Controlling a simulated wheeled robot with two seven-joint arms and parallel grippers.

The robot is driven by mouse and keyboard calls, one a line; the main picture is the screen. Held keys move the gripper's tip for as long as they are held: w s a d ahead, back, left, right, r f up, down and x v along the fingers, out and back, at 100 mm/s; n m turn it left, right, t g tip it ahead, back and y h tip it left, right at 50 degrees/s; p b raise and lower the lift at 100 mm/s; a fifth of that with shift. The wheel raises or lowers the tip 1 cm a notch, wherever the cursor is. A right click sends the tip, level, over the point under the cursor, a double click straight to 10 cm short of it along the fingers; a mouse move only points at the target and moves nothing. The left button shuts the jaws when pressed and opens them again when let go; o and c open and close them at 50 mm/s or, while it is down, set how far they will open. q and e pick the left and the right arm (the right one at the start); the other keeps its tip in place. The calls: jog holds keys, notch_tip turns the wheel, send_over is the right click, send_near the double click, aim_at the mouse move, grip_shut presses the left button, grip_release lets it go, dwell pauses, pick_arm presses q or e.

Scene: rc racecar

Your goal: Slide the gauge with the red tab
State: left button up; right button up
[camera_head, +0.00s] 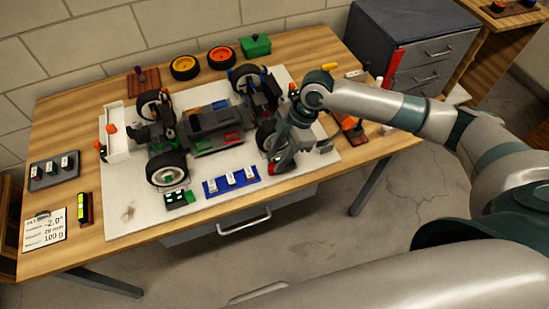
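I cannot single out with certainty which piece is the gauge with the red tab. A small red piece (271,169) shows beside the tip of my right gripper (283,160), at the right of the white board near the car's front-right wheel. The gripper points down there, and its fingers overlap in the view, so I cannot tell if it is open or touches the red piece. A blue block with white sliders (230,183) lies just left of the gripper. My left gripper is not in view.
The racecar (215,128) stands on a white board (130,215) on the wooden table (75,115). A grey block with sliders (55,171), a level (84,209) and a spec card (44,231) lie at left. Loose wheels (186,67) and a green box (255,45) sit behind.

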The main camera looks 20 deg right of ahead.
jog(key=shift+x, duration=0.8)
jog(key=shift+f, duration=0.2)
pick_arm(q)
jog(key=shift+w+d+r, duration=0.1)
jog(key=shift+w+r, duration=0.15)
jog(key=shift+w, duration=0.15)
pick_arm(e)
jog(key=shift+a, duration=0.1)
jog(key=shift+c, duration=0.4)
grip_shut()
jog(key=shift+w, duration=1.75)
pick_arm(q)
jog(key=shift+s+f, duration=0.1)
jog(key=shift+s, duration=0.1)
pick_arm(e)
jog(key=shift+r, duration=0.1)
